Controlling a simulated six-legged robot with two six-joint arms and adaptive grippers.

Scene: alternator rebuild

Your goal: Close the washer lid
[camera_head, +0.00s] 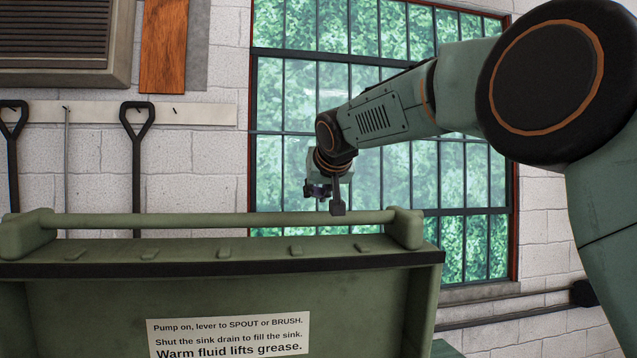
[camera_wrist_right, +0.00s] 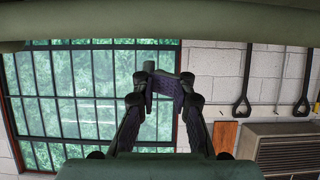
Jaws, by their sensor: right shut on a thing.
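The washer lid (camera_head: 90,310) is green and stands raised at the lower left of the head view, with a white printed label (camera_head: 228,335) on the face toward me. A long green handle bar (camera_head: 200,220) runs along its top between two end brackets. The exact contact is hard to see. My left gripper is out of view.
Behind are a paned window (camera_head: 460,180) and a white block wall (camera_head: 215,150). Dark D-shaped handles (camera_head: 137,140) hang from a rail at the left. A vent unit (camera_head: 60,45) and a wooden board (camera_head: 163,45) are above. A pipe (camera_head: 520,312) runs along the lower right wall.

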